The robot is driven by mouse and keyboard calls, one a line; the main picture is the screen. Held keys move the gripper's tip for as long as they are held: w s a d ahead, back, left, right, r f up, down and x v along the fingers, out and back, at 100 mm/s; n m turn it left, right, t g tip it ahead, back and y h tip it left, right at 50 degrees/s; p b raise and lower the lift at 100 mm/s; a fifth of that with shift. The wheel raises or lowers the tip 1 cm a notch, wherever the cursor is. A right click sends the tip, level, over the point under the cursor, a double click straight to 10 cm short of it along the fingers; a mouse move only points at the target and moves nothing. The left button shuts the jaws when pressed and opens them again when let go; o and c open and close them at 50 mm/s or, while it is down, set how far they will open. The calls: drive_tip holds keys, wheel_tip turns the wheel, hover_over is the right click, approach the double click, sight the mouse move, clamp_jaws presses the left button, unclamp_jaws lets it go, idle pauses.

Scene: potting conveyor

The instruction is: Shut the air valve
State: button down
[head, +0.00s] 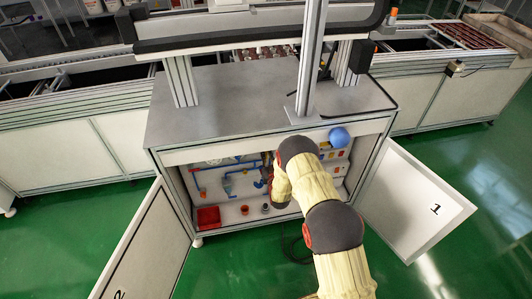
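The open cabinet under the grey worktop holds blue pipework (228,184) with small red parts on its white back panel. The air valve is not clearly identifiable; it may be among these small blue and red fittings or behind my arm. My cream-covered arm reaches into the right-middle of the cabinet opening, and its dark wrist hides part of the panel. My gripper is not distinguishable, hidden by the arm or among the fittings, so its opening and any contact cannot be seen.
The left cabinet door (150,245) and the right door marked 1 (415,203) stand open. A red bin (208,217) and small cups sit on the cabinet floor. A blue ball-like object (339,137) is at the upper right of the opening.

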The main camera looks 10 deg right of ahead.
drive_tip(key=shift+a+n, duration=0.15)
drive_tip(key=shift+n, duration=0.15)
drive_tip(key=a+f+n, duration=0.4)
drive_tip(key=f+n, duration=0.1)
drive_tip(key=n, duration=1.2)
drive_tip(key=shift+a, duration=0.25)
idle(0.3)
drive_tip(key=shift+n, duration=0.3)
drive_tip(key=c, duration=1.8)
unclamp_jaws()
drive_tip(key=shift+c, duration=0.2)
drive_tip(key=shift+s, duration=0.1)
drive_tip(key=s, duration=1.1)
drive_tip(key=shift+s, duration=0.4)
